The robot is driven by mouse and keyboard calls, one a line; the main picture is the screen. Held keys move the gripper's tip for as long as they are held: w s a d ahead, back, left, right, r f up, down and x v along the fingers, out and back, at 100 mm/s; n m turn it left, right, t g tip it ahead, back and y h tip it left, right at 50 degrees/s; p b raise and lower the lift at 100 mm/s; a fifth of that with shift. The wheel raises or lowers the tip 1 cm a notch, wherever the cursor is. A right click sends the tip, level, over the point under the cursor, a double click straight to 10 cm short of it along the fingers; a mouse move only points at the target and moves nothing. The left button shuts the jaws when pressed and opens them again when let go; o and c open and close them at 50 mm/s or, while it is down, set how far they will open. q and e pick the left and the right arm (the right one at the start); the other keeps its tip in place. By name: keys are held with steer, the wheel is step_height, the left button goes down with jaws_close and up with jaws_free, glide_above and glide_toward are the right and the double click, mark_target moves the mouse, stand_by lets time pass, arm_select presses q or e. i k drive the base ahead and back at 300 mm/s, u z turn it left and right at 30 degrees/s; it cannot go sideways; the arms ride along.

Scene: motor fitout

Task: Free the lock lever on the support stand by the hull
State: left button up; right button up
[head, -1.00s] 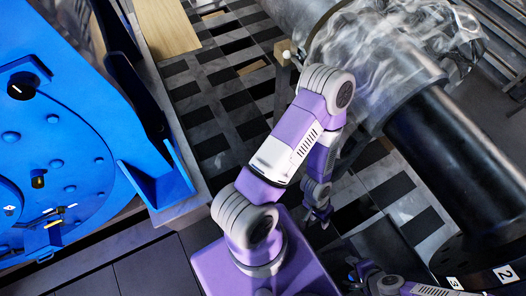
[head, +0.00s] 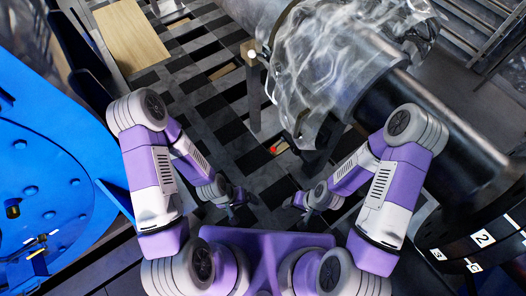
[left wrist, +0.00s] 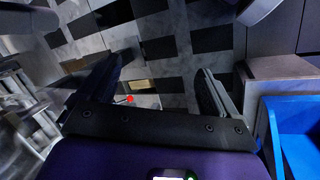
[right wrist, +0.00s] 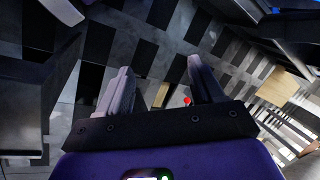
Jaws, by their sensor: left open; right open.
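A small red knob (head: 273,149) shows low beneath the plastic-wrapped cylinder in the head view. It also shows between the fingers in the left wrist view (left wrist: 130,99) and the right wrist view (right wrist: 187,101). I cannot make out the lever's shape or position. A thin upright post (head: 254,95) with a pale top stands beside the cylinder; I cannot tell whether it belongs to the support stand. My left gripper (head: 240,203) is open and empty, below and left of the knob. My right gripper (head: 298,206) is open and empty, below and right of it.
The plastic-wrapped cylinder (head: 335,70) and its dark shaft (head: 440,115) fill the upper right. A large blue structure (head: 40,180) stands at the left. A wooden board (head: 130,35) lies at the upper left. The checkered floor (head: 210,110) between is mostly clear.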

mark_target(274, 149)
steer(key=k, duration=0.5)
steer(key=u, duration=0.55)
steer(key=i, duration=0.55)
steer(key=z, duration=0.45)
steer(key=i, duration=1)
steer(key=z, duration=0.05)
